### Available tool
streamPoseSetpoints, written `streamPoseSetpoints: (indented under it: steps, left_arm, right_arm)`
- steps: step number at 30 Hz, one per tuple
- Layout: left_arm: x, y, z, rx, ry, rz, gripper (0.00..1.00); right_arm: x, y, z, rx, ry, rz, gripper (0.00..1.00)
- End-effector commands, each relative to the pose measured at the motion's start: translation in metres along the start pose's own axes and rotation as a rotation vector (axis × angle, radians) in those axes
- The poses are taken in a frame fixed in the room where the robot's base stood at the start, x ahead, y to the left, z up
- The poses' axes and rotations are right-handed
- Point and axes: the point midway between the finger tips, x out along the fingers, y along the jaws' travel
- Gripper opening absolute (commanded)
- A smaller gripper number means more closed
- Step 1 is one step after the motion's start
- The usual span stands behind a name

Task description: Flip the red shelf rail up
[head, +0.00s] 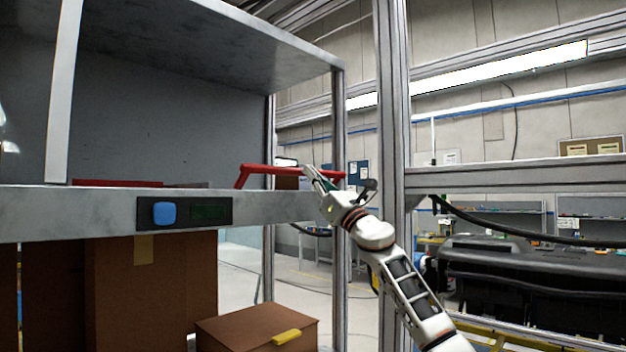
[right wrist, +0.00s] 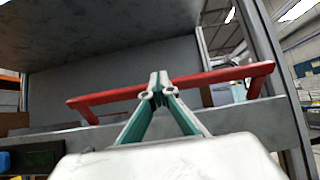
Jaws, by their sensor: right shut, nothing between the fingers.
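The red shelf rail (head: 268,169) is at the right part of the shelf's front edge. Its long bar stands above the edge, with a short arm bending down at its left end. In the right wrist view the rail (right wrist: 215,76) crosses the picture, with arms bending down at both ends. My right gripper (head: 310,172) is at the rail's right half. In the wrist view its fingertips (right wrist: 158,80) are together in front of the bar and hide a small part of it; I cannot tell whether they touch it. My left gripper is out of view.
The grey metal shelf (head: 80,222) carries a panel with a blue button (head: 164,213). A second red bar (head: 118,183) lies low at the left. An upright post (head: 391,120) stands right of my gripper. Brown boxes (head: 255,325) are below the shelf.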

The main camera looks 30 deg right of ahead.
Motion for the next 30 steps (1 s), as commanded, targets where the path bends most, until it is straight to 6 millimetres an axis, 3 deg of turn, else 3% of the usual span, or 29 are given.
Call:
streamPoseSetpoints:
  steps: [10,30]
  left_arm:
    - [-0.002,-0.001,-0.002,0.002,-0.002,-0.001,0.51]
    - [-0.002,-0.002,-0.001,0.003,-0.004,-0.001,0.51]
  right_arm:
    - [0.026,0.0,0.009,0.001,-0.003,0.0,0.0]
    - [0.027,0.0,0.009,0.0,-0.001,0.0,0.0]
